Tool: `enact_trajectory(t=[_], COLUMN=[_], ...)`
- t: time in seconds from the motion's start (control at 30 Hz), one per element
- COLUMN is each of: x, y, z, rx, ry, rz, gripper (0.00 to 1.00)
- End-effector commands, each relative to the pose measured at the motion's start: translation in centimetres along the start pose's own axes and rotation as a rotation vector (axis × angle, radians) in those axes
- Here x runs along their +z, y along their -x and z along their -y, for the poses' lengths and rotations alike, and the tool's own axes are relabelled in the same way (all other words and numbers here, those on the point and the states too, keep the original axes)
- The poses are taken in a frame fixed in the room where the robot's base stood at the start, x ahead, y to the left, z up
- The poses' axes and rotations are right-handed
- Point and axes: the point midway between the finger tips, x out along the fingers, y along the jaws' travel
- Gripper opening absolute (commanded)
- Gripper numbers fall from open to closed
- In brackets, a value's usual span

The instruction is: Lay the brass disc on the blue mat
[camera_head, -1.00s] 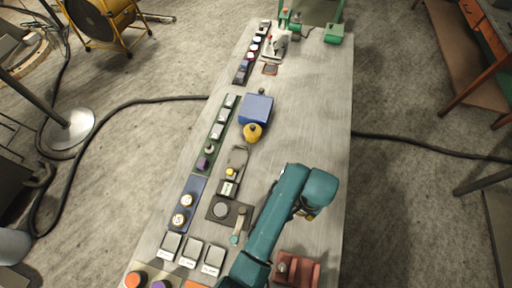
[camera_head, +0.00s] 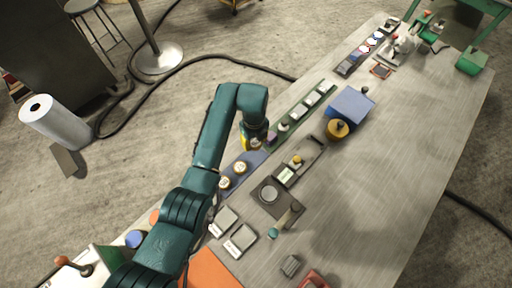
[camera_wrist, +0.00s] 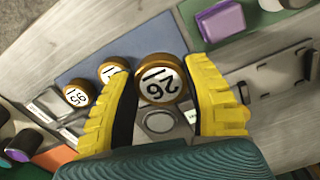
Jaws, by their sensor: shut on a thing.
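My gripper (camera_head: 255,141) is over the far end of the blue mat (camera_head: 257,157), near the table's left edge. In the wrist view its yellow fingers (camera_wrist: 162,92) are shut on a brass disc (camera_wrist: 160,80), whose white face carries black numerals. The held disc overlaps the blue mat (camera_wrist: 135,46) in that view; its exact height above the mat cannot be told. Two similar discs, one nearer the gripper (camera_head: 240,167) and one farther (camera_head: 225,182), lie on the mat; they also show left of the held disc in the wrist view.
A green strip with a purple block (camera_wrist: 221,19) adjoins the blue mat. A dark plate with a round grey button (camera_head: 268,193) and a lever stands to the right. Grey blocks (camera_head: 242,237) lie nearer. A blue box (camera_head: 350,106) stands farther back. The table's right side is mostly clear.

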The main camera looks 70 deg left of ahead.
Motion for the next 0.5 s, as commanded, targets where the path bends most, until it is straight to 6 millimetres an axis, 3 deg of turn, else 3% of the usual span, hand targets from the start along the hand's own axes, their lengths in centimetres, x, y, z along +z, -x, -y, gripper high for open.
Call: enact_trajectory(t=[0.1, 0.5], x=[-0.1, -0.1], y=[-2.8, -7.9], z=[0.0, 0.1], rx=[0.002, -0.001], ry=[0.000, 0.002], rz=[-0.002, 0.000], gripper=[0.10, 0.10])
